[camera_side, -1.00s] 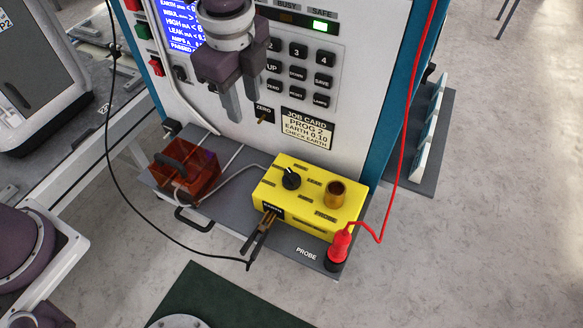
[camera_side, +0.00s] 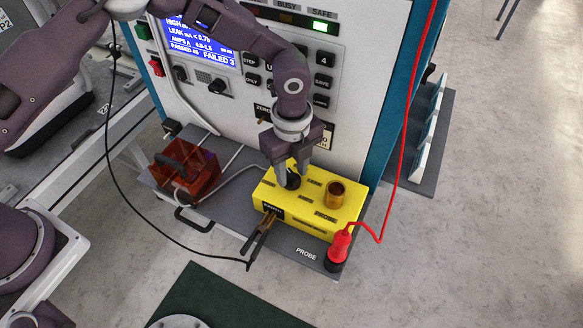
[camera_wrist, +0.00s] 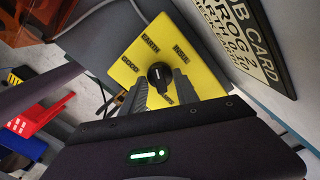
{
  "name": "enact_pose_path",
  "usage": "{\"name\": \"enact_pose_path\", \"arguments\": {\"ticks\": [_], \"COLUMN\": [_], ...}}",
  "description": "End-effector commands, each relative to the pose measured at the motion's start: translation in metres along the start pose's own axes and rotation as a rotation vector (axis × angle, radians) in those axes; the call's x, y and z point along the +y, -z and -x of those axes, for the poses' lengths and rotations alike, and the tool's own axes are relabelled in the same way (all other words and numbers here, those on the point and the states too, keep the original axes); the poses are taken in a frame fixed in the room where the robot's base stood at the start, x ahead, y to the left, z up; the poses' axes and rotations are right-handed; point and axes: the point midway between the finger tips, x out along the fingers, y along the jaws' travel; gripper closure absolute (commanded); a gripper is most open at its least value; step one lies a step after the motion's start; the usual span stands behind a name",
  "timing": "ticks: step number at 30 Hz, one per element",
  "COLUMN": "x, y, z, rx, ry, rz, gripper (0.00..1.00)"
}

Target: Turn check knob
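The check knob (camera_side: 293,180) is a black round dial with a white pointer mark on top of the yellow check box (camera_side: 268,190). It also shows in the wrist view (camera_wrist: 160,74), with the pointer towards the box's labels, among them GOOD and EARTH. My gripper (camera_side: 291,178) points down at the knob. In the wrist view my gripper (camera_wrist: 161,78) has its fingers apart, one tip on each side of the knob. I see no clear contact between fingers and knob, and the fingers partly hide the knob in the side view.
A copper-coloured post (camera_side: 336,194) stands on the box beside the knob. A red probe (camera_side: 341,243) stands at the shelf's right front corner, its red cable rising. A black clamp (camera_side: 259,240) grips the box front. A reddish clear bin (camera_side: 185,172) is left. The tester panel (camera_side: 345,90) rises behind.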

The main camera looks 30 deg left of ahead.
Motion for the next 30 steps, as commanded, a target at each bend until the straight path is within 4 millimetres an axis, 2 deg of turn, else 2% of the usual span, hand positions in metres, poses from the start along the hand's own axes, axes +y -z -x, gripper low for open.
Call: {"name": "enact_pose_path", "arguments": {"ticks": [1, 6, 19, 30], "x": [0.0001, 0.0001, 0.0001, 0.0], "y": [-0.0001, -0.0002, -0.0008, -0.0004], "z": [0.0001, 0.0003, 0.0007, 0.0012], "rx": [0.0, 0.0, -0.002, -0.002], "ry": [0.0, 0.0, 0.0, 0.001], "rz": [0.0, 0.001, 0.046, 0.324], "gripper": [0.68, 1.0, 1.0, 1.0]}}
